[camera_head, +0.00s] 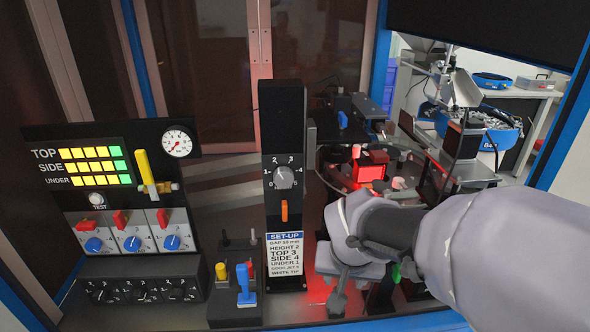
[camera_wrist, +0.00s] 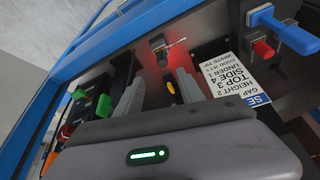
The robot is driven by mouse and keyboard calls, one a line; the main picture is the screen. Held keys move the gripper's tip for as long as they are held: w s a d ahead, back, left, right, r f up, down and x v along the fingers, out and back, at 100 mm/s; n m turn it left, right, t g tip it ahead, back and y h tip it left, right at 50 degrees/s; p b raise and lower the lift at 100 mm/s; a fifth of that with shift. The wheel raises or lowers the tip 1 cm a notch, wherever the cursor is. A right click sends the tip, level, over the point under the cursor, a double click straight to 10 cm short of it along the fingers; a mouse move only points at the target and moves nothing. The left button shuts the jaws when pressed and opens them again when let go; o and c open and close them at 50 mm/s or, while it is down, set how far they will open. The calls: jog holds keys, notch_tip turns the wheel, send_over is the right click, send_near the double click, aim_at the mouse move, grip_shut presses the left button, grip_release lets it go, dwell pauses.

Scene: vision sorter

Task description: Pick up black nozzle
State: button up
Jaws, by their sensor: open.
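The black nozzle cannot be singled out for certain. Small dark posts (camera_head: 253,238) stand on a black rack (camera_head: 236,308) left of the set-up sign in the head view, beside a yellow piece (camera_head: 220,271) and a blue-handled piece (camera_head: 243,284). In the wrist view a dark short cylinder (camera_wrist: 158,45) with a pale thin line sits beyond the fingertips in red glow. My gripper (camera_head: 360,285) is right of the sign, pointing down. In the wrist view its two grey fingers (camera_wrist: 158,88) are apart, with a small yellow-and-black part (camera_wrist: 170,88) showing between them.
The black column with its set-up sign (camera_head: 285,258) stands close to my gripper's left. A switch panel (camera_head: 115,200) with gauge and levers is farther left. A red-lit machine (camera_head: 370,172) is behind my gripper. A blue frame edge (camera_wrist: 120,35) crosses the wrist view.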

jog(key=b+x, duration=0.1)
jog(key=x, duration=0.2)
jog(key=b+x, duration=0.1)
jog(key=x, duration=0.3)
jog(key=b+x, duration=0.2)
jog(key=x, duration=0.1)
jog(key=shift+w+a+f, duration=0.15)
jog(key=shift+a+f, duration=0.1)
jog(key=shift+f, duration=0.15)
jog(key=shift+w, duration=0.15)
jog(key=shift+r, duration=0.1)
jog(key=shift+c, duration=0.9)
grip_shut()
